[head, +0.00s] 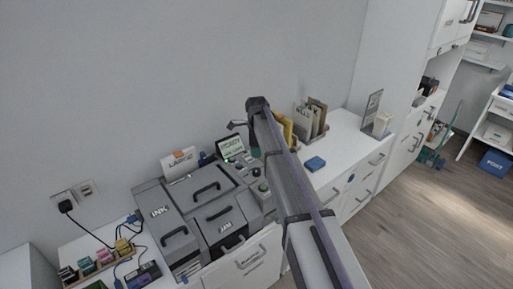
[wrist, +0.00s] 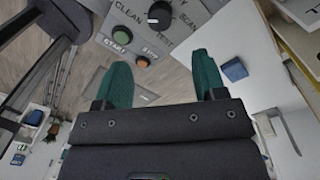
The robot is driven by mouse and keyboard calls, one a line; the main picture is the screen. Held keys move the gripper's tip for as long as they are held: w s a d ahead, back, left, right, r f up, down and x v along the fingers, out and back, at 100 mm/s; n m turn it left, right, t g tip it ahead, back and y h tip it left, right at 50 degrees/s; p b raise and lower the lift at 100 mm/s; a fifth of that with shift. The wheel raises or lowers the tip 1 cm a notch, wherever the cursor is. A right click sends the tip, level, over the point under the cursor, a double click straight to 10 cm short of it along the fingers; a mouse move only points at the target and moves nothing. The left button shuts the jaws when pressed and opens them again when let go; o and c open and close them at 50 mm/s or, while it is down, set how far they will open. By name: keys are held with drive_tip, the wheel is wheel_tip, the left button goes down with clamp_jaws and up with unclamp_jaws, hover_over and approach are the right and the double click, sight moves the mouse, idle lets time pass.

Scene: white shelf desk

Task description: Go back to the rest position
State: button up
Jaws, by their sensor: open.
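My gripper shows in the wrist view (wrist: 163,82), with two green fingertips spread apart and nothing between them. It is open and sits near the control panel (wrist: 140,40) of the grey printer, which carries a green button (wrist: 121,35), an orange button (wrist: 142,61) and a black knob (wrist: 159,14). The printer has a small lit screen (head: 231,146).
A blue box (head: 315,163) lies on the white desk (head: 345,150) right of my arm. A file holder with folders (head: 311,118) stands behind it. Colored cartridges sit in a tray (head: 68,283) at left. Open wooden floor (head: 430,210) lies at right.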

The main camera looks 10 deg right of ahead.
drive_tip(key=shift+f, duration=0.1)
drive_tip(key=s+n, duration=2)
drive_tip(key=s, duration=1.4)
drive_tip(key=shift+s+t, duration=0.3)
drive_tip(key=shift+s, duration=0.1)
